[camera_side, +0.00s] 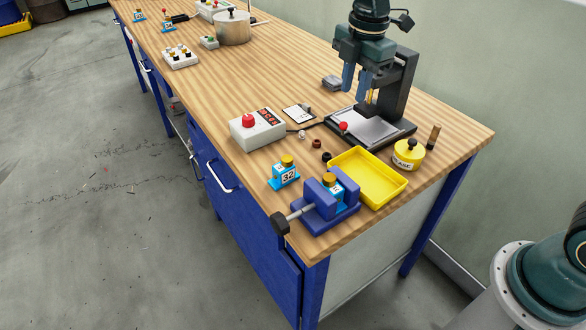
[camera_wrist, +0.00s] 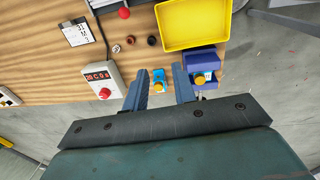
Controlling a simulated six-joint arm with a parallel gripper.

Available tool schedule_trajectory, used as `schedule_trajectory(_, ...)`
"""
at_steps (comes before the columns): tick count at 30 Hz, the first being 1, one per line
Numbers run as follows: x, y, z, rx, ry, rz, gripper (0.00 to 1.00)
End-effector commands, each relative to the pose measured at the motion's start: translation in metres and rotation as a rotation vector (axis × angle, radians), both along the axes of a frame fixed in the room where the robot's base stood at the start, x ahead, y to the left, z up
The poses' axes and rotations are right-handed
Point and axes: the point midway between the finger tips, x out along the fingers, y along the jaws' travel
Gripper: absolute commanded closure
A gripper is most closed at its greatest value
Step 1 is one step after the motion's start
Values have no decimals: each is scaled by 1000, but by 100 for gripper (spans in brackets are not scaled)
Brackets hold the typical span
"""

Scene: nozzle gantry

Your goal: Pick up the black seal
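The black seal is a small dark ring (camera_side: 326,156) lying on the wooden bench, just left of the yellow tray's back corner. It also shows in the wrist view (camera_wrist: 152,41), near the tray's left edge. A dark red-brown ring (camera_side: 317,143) and a pale ring (camera_side: 302,135) lie close to it. My gripper (camera_side: 354,97) hangs above the bench with its two blue fingers apart and nothing between them. In the wrist view, the fingertips (camera_wrist: 160,68) appear below the seal, clear of it.
The yellow tray (camera_side: 348,186) is beside the seal, with a blue vise (camera_side: 318,216) in front. A white box with a red button (camera_side: 257,130), a blue labelled block (camera_side: 284,175), a black stand (camera_side: 393,88) and a yellow pot (camera_side: 408,154) stand nearby.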

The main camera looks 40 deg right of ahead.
Motion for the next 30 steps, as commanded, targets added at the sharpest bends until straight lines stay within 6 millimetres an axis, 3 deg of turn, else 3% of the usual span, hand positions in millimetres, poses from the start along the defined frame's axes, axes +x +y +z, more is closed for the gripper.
schedule_trajectory(6, 31, 13, -37, -18, 56, 215, 73)
schedule_trajectory(11, 42, 17, -52, -22, 74, 300, 73)
schedule_trajectory(23, 44, 18, -62, -23, 81, 325, 73)
schedule_trajectory(30, 43, 18, -89, -23, 83, 324, 73)
